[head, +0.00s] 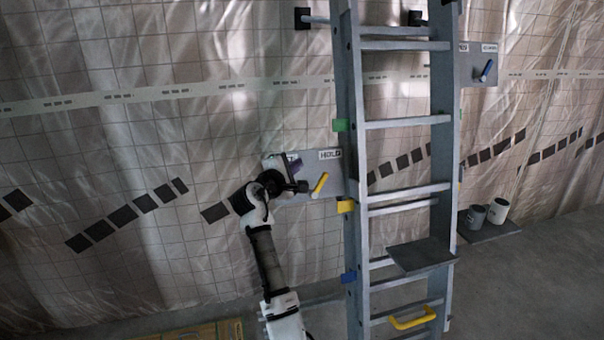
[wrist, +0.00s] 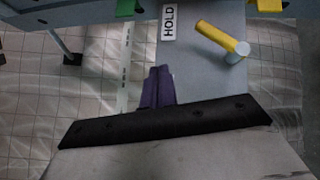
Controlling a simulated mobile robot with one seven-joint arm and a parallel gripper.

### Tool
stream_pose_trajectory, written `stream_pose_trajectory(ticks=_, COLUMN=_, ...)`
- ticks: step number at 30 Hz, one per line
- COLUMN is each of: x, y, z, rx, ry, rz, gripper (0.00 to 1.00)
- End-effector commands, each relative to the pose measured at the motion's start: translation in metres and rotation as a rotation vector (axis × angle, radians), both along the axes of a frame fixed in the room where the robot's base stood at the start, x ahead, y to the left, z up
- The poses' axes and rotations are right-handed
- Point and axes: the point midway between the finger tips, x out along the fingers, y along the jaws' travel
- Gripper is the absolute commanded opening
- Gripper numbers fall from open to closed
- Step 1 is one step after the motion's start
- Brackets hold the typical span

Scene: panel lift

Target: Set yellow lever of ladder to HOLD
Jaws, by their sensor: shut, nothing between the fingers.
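The yellow lever (head: 320,184) sits on a grey plate (head: 296,199) beside the ladder's left rail. It is tilted in the head view, its upper end leaning right. In the wrist view the lever (wrist: 218,37) slants from upper left down to a pale round pivot. The HOLD label (head: 330,154) is above the lever in the head view; the label also shows in the wrist view (wrist: 169,22), left of the lever. My gripper (head: 296,166) is shut and empty, just left of the lever and apart from it. Its purple fingers (wrist: 157,86) show in the wrist view, below the label.
The grey ladder (head: 355,150) stands right of my gripper, with green, yellow and blue clips on its left rail. A dark step (head: 421,255) and a yellow handle (head: 411,318) are low on the ladder.

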Motion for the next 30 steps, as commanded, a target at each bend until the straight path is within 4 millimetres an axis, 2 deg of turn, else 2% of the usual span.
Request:
stream_pose_trajectory(ticks=3, x=-0.017, y=0.010, z=0.012, rx=0.000, ry=-0.004, rz=0.002, gripper=0.00)
stream_pose_trajectory(ticks=9, x=-0.032, y=0.017, z=0.026, rx=-0.001, ry=-0.001, rz=0.002, gripper=0.00)
stream_pose_trajectory(ticks=23, x=-0.035, y=0.019, z=0.029, rx=0.002, ry=-0.003, rz=0.006, gripper=0.00)
stream_pose_trajectory(ticks=26, x=-0.043, y=0.048, z=0.038, rx=0.053, ry=-0.067, rz=0.089, gripper=0.00)
stream_pose_trajectory(ticks=29, x=-0.063, y=0.100, z=0.056, rx=0.165, ry=-0.181, rz=0.247, gripper=0.00)
stream_pose_trajectory(ticks=30, x=-0.076, y=0.124, z=0.066, rx=0.224, ry=-0.234, rz=0.329, gripper=0.00)
